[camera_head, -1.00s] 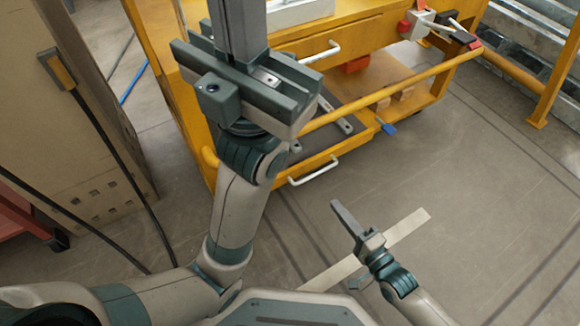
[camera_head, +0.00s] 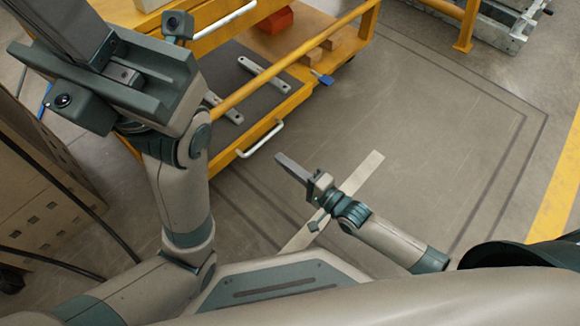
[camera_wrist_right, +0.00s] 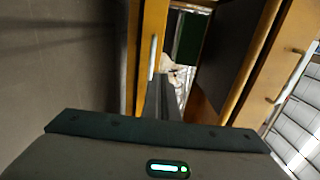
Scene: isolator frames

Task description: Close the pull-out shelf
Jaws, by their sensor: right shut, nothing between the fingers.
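The pull-out shelf (camera_head: 244,110) of the yellow cart stands out from under the upper part, with a dark mat and grey flat tools on it. Its white handle (camera_head: 260,139) is on the front edge; a white handle on a yellow front also shows in the right wrist view (camera_wrist_right: 153,58). My right gripper (camera_head: 281,158) is shut and empty, pointing toward the shelf front, apart from it in the head view. Its fingers (camera_wrist_right: 163,98) show in the wrist view. My left gripper (camera_head: 75,30) is raised at upper left; its fingertips are cut off.
A yellow rail (camera_head: 290,72) crosses above the shelf. An upper white handle (camera_head: 225,20) and a red block (camera_head: 275,20) are at the top. A beige cabinet (camera_head: 40,190) stands at the left. The floor right of the cart is clear, with a light strip.

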